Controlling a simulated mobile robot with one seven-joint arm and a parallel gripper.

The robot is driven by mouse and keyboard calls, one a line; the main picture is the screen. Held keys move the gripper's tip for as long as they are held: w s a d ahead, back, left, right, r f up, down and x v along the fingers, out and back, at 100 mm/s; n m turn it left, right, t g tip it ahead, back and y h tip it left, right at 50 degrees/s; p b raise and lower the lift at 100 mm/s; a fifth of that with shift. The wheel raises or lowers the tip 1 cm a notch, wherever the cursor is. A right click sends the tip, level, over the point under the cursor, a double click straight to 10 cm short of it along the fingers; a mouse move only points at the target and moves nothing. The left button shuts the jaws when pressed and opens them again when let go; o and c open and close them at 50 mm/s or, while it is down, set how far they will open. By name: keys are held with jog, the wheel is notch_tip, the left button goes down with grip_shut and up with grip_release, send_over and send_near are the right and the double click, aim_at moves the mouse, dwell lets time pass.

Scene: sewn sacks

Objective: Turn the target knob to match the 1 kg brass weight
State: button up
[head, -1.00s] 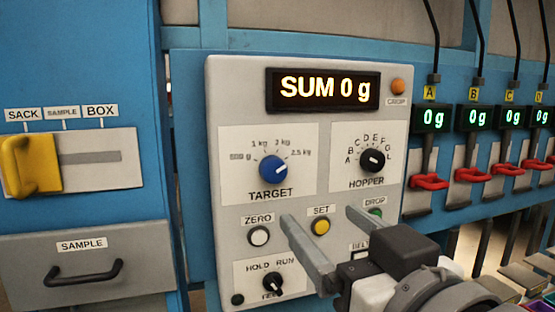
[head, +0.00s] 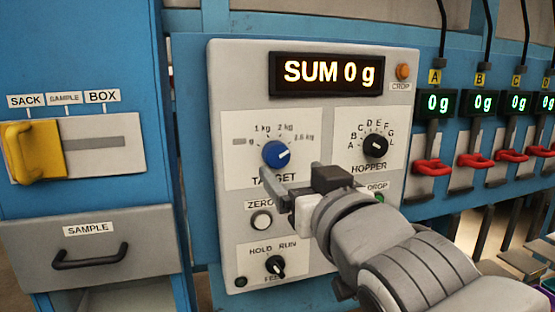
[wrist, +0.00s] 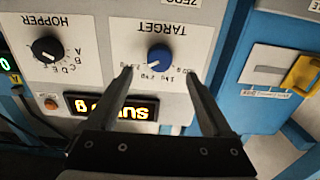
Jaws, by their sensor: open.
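The blue target knob (head: 275,154) is on the grey control panel, with 1 kg, 2 kg and 2.5 kg marks around it. Its white pointer line aims to the upper right, towards the 2 kg to 2.5 kg side. My gripper (head: 290,182) is open just below and in front of the knob, covering part of the TARGET label. In the wrist view, which is upside down, the knob (wrist: 159,56) shows in the gap between the fingers of my gripper (wrist: 157,82), beyond their tips. I cannot tell any contact. No brass weight is in view.
The hopper knob (head: 375,145) is to the right of the target knob, and the lit display (head: 326,73) above reads SUM 0 g. The zero button (head: 261,220) and hold/run switch (head: 275,266) are below. A yellow handle (head: 22,150) is at the left.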

aim_at(278, 159)
jog(key=shift+x, duration=3.35)
jog(key=shift+f, duration=0.1)
grip_shut()
